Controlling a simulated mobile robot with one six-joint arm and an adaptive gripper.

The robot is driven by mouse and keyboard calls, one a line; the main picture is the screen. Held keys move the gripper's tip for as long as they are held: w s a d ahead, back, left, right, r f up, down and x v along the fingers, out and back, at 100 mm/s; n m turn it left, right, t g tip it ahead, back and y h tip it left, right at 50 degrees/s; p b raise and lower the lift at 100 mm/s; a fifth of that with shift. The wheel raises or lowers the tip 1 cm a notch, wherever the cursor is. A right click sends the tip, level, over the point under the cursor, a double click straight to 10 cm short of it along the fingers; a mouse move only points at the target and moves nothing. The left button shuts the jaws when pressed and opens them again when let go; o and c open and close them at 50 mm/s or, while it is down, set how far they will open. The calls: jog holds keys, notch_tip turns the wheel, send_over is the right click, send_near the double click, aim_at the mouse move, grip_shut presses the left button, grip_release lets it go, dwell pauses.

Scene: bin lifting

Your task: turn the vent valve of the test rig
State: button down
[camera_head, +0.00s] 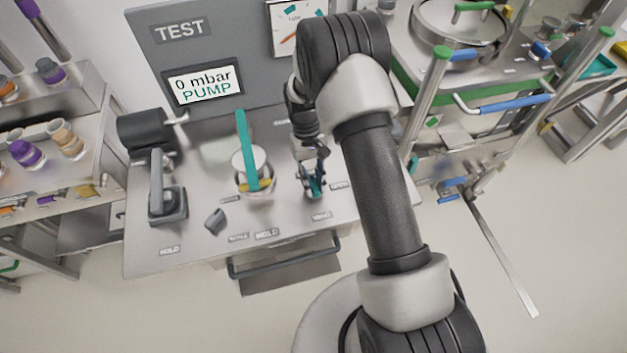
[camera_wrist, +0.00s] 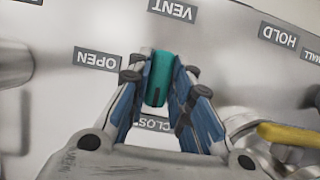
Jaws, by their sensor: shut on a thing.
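The vent valve's teal handle (camera_wrist: 159,74) stands between the fingers of my gripper (camera_wrist: 160,88) in the wrist view. My gripper is shut on it. The handle lies between the VENT label (camera_wrist: 172,9) and the partly covered CLOSED label (camera_wrist: 150,124); the OPEN label (camera_wrist: 97,59) is off to one side. In the head view my gripper (camera_head: 314,184) is low over the right part of the rig's bench (camera_head: 215,247). There the handle is mostly hidden by the fingers. The rig's screen (camera_head: 205,86) reads "0 mbar PUMP".
A round chamber (camera_head: 243,168) with a tall teal bar (camera_head: 241,140) and a yellow handle (camera_wrist: 285,134) stands beside my gripper. A grey clamp (camera_head: 168,200) is farther left. A steel cart with a green-capped post (camera_head: 424,100) stands to the right.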

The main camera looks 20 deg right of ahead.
jog(key=shift+f, duration=0.1)
jog(key=c, duration=1.4)
grip_release()
jog(key=shift+c, duration=0.2)
jog(key=v, duration=1.2)
